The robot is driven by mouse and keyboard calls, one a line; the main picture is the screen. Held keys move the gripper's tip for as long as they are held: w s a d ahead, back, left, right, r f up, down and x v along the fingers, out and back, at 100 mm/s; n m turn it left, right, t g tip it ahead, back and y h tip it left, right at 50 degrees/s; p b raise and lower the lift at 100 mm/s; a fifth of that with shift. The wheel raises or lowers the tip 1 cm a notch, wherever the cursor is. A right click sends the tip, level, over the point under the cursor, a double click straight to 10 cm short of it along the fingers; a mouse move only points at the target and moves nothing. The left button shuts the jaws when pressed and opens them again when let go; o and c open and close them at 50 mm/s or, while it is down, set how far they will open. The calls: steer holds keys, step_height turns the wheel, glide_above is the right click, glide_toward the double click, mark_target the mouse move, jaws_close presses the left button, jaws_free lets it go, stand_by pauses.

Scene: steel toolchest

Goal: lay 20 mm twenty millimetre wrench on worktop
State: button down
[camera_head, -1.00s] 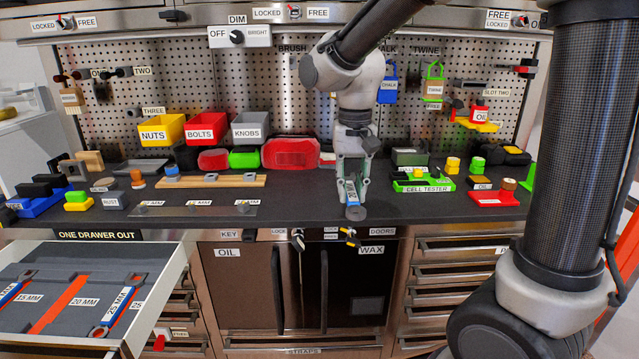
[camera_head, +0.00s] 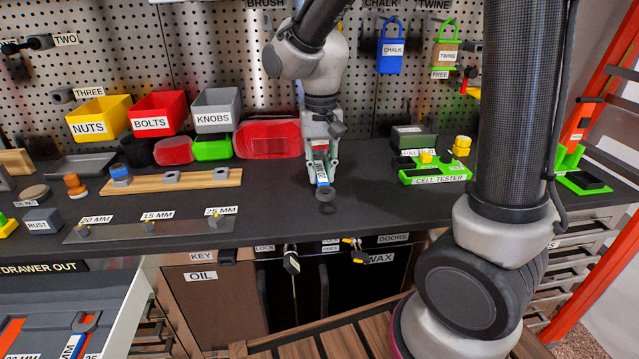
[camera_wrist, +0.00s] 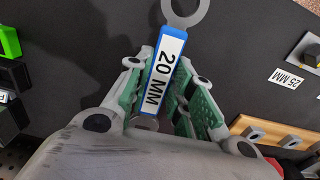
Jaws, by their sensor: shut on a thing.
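My gripper (camera_head: 320,165) is shut on the 20 mm wrench (camera_head: 322,177), which has a blue handle, a white "20 MM" label and a grey ring end. In the wrist view the green-padded fingers of my gripper (camera_wrist: 160,72) flank the handle of the wrench (camera_wrist: 185,12), its ring end pointing away from the palm. The wrench hangs tilted, ring end down, over the middle front of the dark worktop (camera_head: 370,205). I cannot tell whether the ring touches the surface. The lower end of the handle is partly hidden between the fingers.
A grey strip (camera_head: 190,229) labelled 20, 15 and 25 MM lies front left; a wooden rack (camera_head: 215,180) is behind it. An open drawer (camera_head: 125,315) juts out lower left. Worktop around my gripper is clear.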

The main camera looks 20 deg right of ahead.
mark_target(321, 172)
steer(key=shift+f, duration=2.2)
steer(key=c, duration=1.3)
jaws_free()
steer(key=shift+f, duration=0.1)
steer(key=shift+o, duration=0.2)
step_height(321, 172, up, 12)
steer(key=shift+s+r, duration=0.1)
steer(key=shift+r, duration=0.05)
steer(key=s+d+r+n+t, duration=0.1)
steer(key=s+d+r+t, duration=0.1)
steer(key=s+d, duration=0.5)
steer(key=s+d+r+n+t, duration=0.1)
steer(key=s+d+t, duration=0.1)
steer(key=s+d, duration=0.6)
steer(key=shift+s+r, duration=0.35)
steer(key=shift+s, duration=0.75)
